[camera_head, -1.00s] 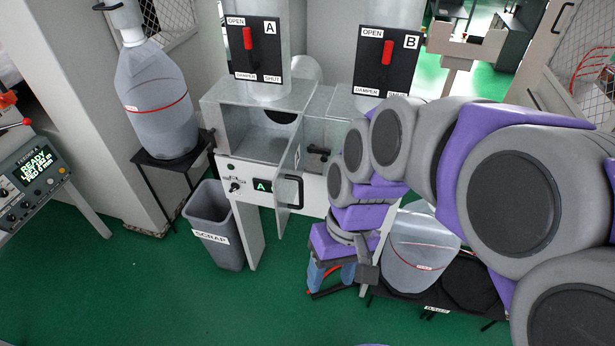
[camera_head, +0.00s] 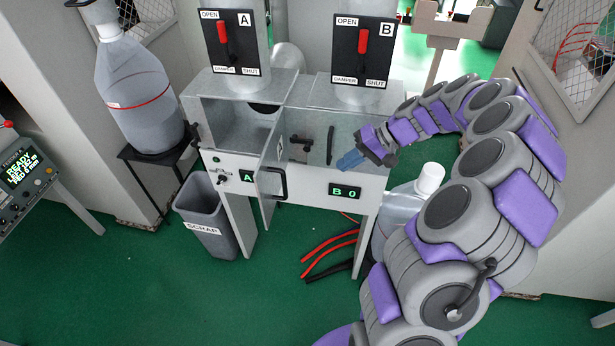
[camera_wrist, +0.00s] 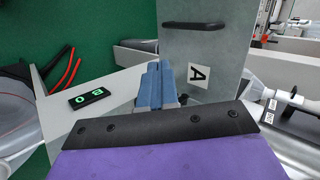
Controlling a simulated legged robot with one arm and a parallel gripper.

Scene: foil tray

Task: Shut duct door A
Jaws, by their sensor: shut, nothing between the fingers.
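Duct door A (camera_head: 270,150) stands swung open, seen almost edge-on. It juts out from the right side of the open duct A box (camera_head: 237,124). Its dark handle (camera_head: 272,184) is at the near end. In the wrist view door A (camera_wrist: 216,48) shows a grey face with an "A" label and the handle (camera_wrist: 194,25) near its upper edge. My gripper (camera_head: 348,161) is to the right of the door, in front of the duct B side, with blue fingers closed and empty. In the wrist view the fingers (camera_wrist: 158,82) overlap the door's face; contact cannot be told.
Damper panels A (camera_head: 230,42) and B (camera_head: 362,52) stand above. A "B 0" display (camera_head: 345,192) is below my gripper. A large bottle (camera_head: 138,95) stands left, a scrap bin (camera_head: 205,215) below. Another bottle (camera_head: 400,208) stands low right, beside red and black hoses (camera_head: 330,250).

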